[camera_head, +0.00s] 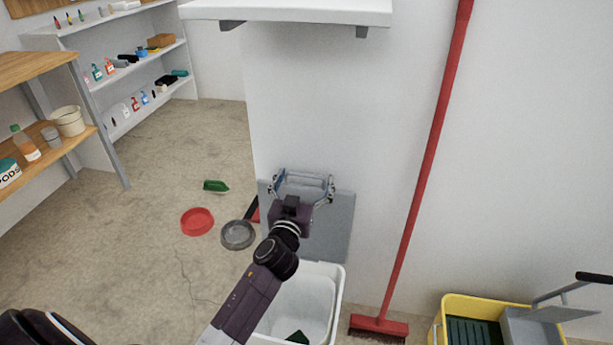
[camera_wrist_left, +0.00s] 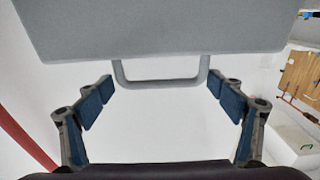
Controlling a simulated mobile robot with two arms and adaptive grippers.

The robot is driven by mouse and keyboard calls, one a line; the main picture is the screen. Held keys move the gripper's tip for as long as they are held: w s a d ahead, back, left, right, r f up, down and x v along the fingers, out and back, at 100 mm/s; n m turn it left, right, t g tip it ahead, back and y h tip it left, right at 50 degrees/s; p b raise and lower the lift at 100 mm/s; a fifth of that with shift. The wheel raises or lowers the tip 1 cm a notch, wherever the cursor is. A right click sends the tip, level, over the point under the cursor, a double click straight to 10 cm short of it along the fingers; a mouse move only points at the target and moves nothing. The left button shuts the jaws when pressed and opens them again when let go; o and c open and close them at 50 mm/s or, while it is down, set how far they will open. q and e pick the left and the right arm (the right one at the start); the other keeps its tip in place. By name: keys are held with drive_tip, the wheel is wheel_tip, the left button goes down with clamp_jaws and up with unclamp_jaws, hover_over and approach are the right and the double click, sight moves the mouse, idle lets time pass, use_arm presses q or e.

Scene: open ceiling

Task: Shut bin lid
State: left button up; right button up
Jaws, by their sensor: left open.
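The white bin (camera_head: 338,305) stands on the floor against the wall, its top open. Its grey lid (camera_head: 335,228) is raised upright behind the opening, close to the wall. My left gripper (camera_head: 303,187) is open in front of the lid's upper edge and covers part of it. In the left wrist view, the grey lid (camera_wrist_left: 150,25) fills the top, and its U-shaped handle (camera_wrist_left: 160,82) lies between the spread fingers of the left gripper (camera_wrist_left: 165,100). The fingers appear apart from the handle. My right gripper is not in view.
A red broom (camera_head: 380,326) leans on the wall right of the bin. A yellow mop bucket (camera_head: 447,310) stands farther right. A red dish (camera_head: 197,221), a grey dish (camera_head: 238,235) and a green item (camera_head: 215,186) lie on the floor to the left. A white shelf (camera_head: 290,12) juts out above.

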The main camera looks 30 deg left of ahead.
use_arm(q)
drive_tip(key=shift+w+a, duration=0.2)
drive_tip(key=shift+w, duration=0.3)
drive_tip(key=c, duration=1.4)
